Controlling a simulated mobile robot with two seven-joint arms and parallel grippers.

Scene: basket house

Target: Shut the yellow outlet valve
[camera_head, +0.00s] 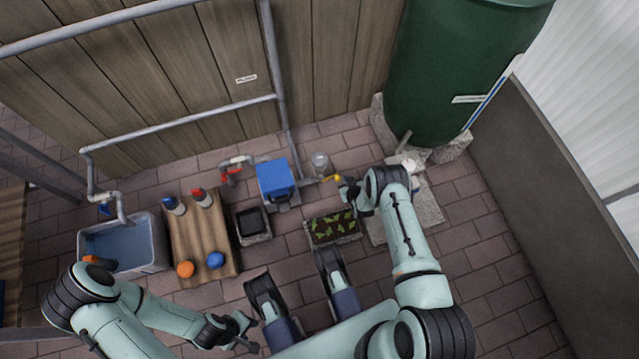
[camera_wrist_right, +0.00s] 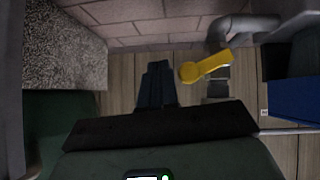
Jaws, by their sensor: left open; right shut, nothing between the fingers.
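The yellow outlet valve handle (camera_head: 333,178) shows in the head view between the blue box and the green tank, just left of my right gripper (camera_head: 346,188). In the right wrist view the yellow handle (camera_wrist_right: 205,67) lies slanted, its rounded end toward my fingers and its other end at the grey pipe (camera_wrist_right: 218,85). My right gripper's dark fingers (camera_wrist_right: 156,85) are shut and empty, just left of the handle's rounded end; contact cannot be told. My left gripper (camera_head: 248,331) is open and empty at the lower left, far from the valve.
A green tank (camera_head: 450,70) stands at the back right. A blue box (camera_head: 275,178) and a red valve (camera_head: 229,176) are left of the yellow one. A plant tray (camera_head: 333,228) lies below. A wooden table (camera_head: 205,242) with bottles and a water basin (camera_head: 128,245) stand left.

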